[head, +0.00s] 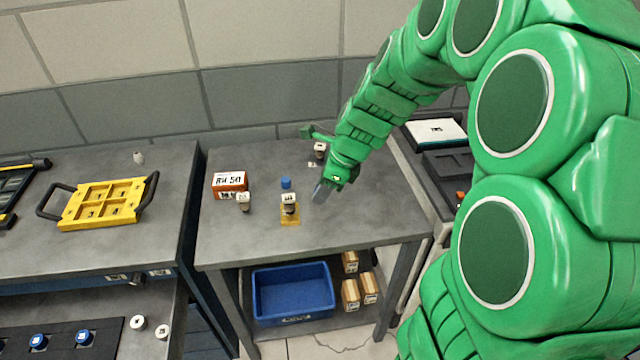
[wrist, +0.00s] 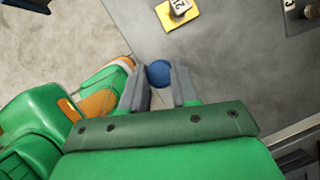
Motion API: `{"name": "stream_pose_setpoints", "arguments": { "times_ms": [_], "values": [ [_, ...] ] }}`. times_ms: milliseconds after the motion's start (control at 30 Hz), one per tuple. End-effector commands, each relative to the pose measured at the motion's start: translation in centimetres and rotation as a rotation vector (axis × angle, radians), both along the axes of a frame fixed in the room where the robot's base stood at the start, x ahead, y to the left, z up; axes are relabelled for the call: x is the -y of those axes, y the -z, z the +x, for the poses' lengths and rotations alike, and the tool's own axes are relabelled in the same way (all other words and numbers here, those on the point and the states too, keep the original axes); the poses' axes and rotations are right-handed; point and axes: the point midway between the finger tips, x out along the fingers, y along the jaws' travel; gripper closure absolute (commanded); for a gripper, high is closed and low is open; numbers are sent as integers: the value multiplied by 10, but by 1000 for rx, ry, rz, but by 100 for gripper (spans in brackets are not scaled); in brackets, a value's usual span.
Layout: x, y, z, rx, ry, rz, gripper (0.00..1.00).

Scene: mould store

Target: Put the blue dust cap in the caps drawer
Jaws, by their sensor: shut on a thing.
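My gripper (head: 319,192) is over the right part of the middle grey table, right of the yellow mat. In the wrist view its fingers (wrist: 160,92) are closed on the round blue dust cap (wrist: 159,73), which sits between the fingertips. In the head view I cannot make out the held cap. Another blue-topped thing (head: 286,183) stands behind the labelled jar on the yellow mat. At lower left, below the left bench, a grey surface like a pulled-out drawer (head: 95,312) bears a black insert with blue round pieces; I cannot tell whether it is the caps drawer.
The middle table (head: 350,225) also bears an orange labelled box (head: 229,184) and small jars (head: 243,202). A blue bin (head: 293,290) and brown boxes are on its lower shelf. A yellow tray (head: 104,203) lies on the left bench. A gap separates bench and table.

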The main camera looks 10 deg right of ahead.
Motion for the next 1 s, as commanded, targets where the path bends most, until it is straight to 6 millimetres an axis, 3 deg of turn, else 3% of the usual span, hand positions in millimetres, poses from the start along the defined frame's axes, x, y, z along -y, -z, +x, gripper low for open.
{"name": "stream_pose_setpoints", "arguments": {
  "times_ms": [533,900,1000],
  "values": [
    [2,-8,-11,3,0,-2,100],
    [-1,-58,-9,5,-8,-3,100],
    [-14,-56,-8,0,-71,-1,100]
  ]
}}
